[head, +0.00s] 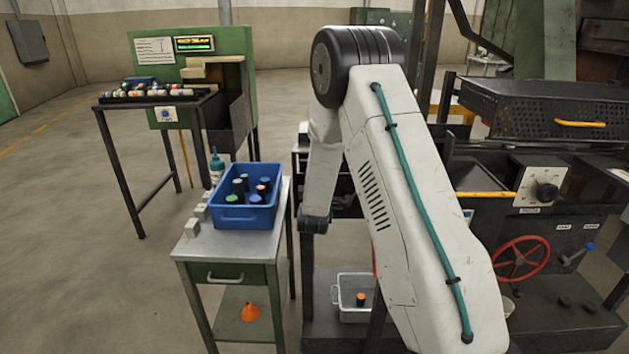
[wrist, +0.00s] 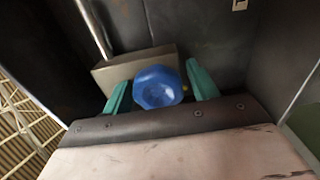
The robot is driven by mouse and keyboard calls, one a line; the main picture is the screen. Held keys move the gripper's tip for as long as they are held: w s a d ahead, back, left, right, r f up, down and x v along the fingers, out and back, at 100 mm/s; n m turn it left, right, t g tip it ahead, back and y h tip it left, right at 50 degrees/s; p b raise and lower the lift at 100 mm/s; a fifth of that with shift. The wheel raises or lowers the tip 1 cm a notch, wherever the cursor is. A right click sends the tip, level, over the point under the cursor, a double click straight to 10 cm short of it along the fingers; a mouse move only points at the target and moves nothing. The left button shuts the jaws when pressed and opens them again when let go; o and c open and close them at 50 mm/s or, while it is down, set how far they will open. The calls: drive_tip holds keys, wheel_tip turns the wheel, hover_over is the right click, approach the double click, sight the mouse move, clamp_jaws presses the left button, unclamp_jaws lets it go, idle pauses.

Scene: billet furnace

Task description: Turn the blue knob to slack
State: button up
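A blue faceted knob (wrist: 158,87) fills the middle of the wrist view, in front of a grey-brown block (wrist: 125,70). My gripper (wrist: 157,76) has its two teal fingers spread, one on each side of the knob. The fingers look apart from it, though the left gap is narrow. In the head view my gripper is hidden behind my arm. A blue-tipped lever (head: 589,247) stands at the right under two small label plates, too small to read. I cannot tell whether it is the same knob.
A red handwheel (head: 521,258) and a black dial on a pale plate (head: 540,188) are at the right. A blue bin (head: 246,215) of coloured cylinders stands on a green-framed table (head: 205,258). In the wrist view, dark panels surround the knob and a rod rises behind it.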

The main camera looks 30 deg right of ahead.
drive_tip(key=shift+s, duration=0.1)
drive_tip(key=v, duration=0.7)
drive_tip(key=shift+s+a, duration=0.2)
drive_tip(key=shift+s, duration=0.05)
idle(0.4)
